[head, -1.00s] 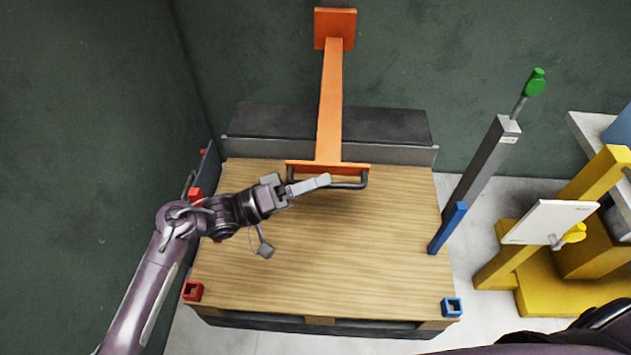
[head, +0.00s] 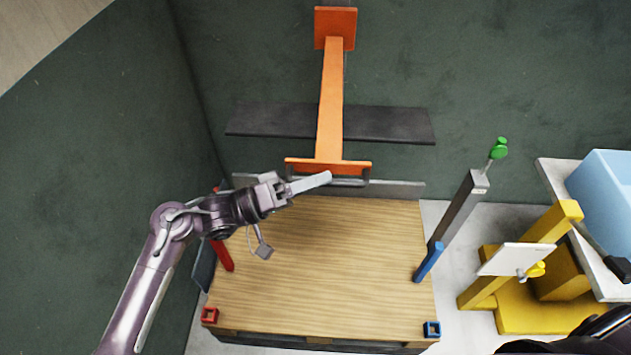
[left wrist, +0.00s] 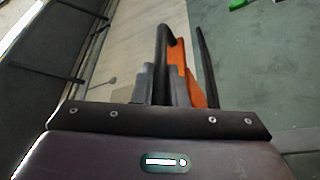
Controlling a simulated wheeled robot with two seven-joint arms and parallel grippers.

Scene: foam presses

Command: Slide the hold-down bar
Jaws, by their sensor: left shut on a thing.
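The orange hold-down bar (head: 330,100) runs up the middle of the head view, with a flat plate at its top and a crosspiece at its lower end. A dark handle (head: 352,182) hangs at the crosspiece. My left gripper (head: 318,182) reaches in from the left and is shut on the handle; its light finger covers part of it. In the left wrist view the dark handle (left wrist: 162,50) rises between my fingers, with the orange bar (left wrist: 186,65) just beside it. My right gripper is out of view.
A wooden-topped pallet stack (head: 320,265) lies below, with red (head: 210,315) and blue (head: 432,329) corner pieces. A black panel (head: 390,123) is behind the bar. A grey post with a green knob (head: 499,148) and a yellow stand (head: 540,315) are at right.

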